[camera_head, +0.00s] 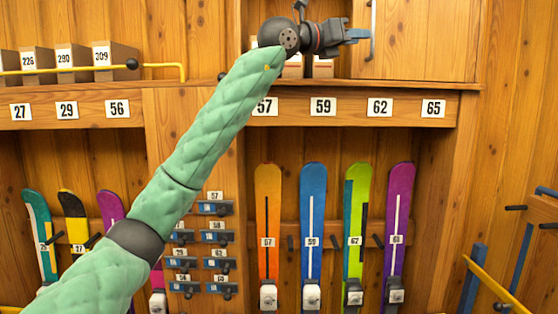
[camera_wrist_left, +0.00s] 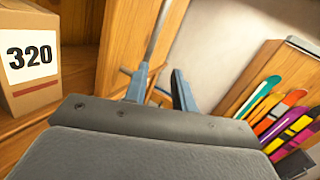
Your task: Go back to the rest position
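My left arm reaches up across the head view, and its gripper (camera_head: 360,36) is level with the upper cupboard. Its fingers lie just beside the blue-grey bar handle (camera_head: 372,30) on the wooden cupboard door (camera_head: 430,40). In the left wrist view the two fingers (camera_wrist_left: 162,92) stand apart, with nothing clearly held between them. The handle (camera_wrist_left: 158,32) also shows there, running up from close by the left finger; I cannot tell whether they touch. My right gripper is in neither view.
Boxes (camera_head: 323,67) sit in the open compartment below my gripper; a box marked 320 (camera_wrist_left: 32,55) is close in the left wrist view. Several skis (camera_head: 313,215) stand below the numbered shelf (camera_head: 345,90). A yellow rail (camera_head: 495,284) is at lower right.

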